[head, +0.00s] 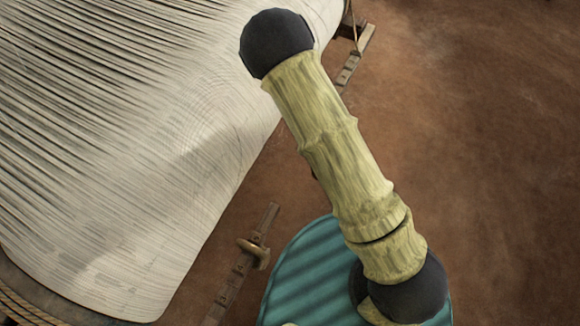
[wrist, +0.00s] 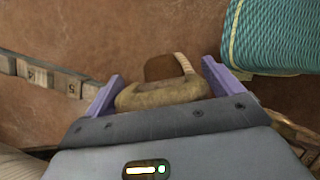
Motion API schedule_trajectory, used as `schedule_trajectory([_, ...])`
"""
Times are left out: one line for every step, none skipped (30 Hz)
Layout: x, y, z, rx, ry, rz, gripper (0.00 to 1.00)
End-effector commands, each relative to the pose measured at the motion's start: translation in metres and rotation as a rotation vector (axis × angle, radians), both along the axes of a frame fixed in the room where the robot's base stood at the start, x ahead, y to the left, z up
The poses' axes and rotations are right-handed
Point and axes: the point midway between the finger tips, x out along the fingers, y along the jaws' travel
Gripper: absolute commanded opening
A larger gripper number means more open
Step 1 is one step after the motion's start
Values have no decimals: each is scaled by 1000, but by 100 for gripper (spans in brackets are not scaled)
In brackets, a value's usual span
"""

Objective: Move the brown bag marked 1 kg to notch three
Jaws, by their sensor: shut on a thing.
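My gripper (wrist: 161,70) has its two purple fingers on either side of a tan-brown bag (wrist: 160,93) in the wrist view, and is shut on it. The bag has a loop handle (wrist: 186,65) on its far side. No weight mark can be read on it. A notched bar (wrist: 55,82) runs in from the left edge of the wrist view, with small number plates that look like 4 and 5. No plate reading three can be made out. In the head view my arm crosses the middle, and neither gripper nor bag can be seen.
A wide sheet of pale threads (head: 150,150) fills the left of the head view. A notched wooden bar (head: 228,295) with a brass-coloured piece (head: 254,253) on it stands beside the sheet. Another bar (head: 355,58) is at the top. Bare brown floor (head: 490,130) lies on the right.

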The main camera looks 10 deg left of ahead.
Motion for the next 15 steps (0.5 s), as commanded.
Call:
schedule_trajectory([9,-11,4,2,-5,-94,21])
schedule_trajectory([12,-16,6,2,-4,-152,21])
schedule_trajectory([16,-24,8,2,-4,-232,21])
schedule_trajectory([19,-30,10,3,-4,-294,21])
schedule_trajectory([22,-35,11,3,-4,-355,21])
schedule_trajectory([26,-43,14,2,-4,-440,21])
schedule_trajectory([28,-49,16,2,-4,-506,21])
schedule_trajectory([31,-55,18,2,-4,-572,21])
schedule_trajectory([34,-63,21,2,-4,-659,21])
schedule_trajectory([36,-69,23,3,-3,-725,21])
schedule_trajectory([39,-74,25,3,-4,-791,21])
schedule_trajectory([41,-82,29,2,-3,-879,21])
schedule_trajectory([43,-87,31,2,-3,-945,21])
schedule_trajectory([45,-92,34,2,-4,-1010,21])
schedule_trajectory([48,-99,37,2,-4,-1095,21])
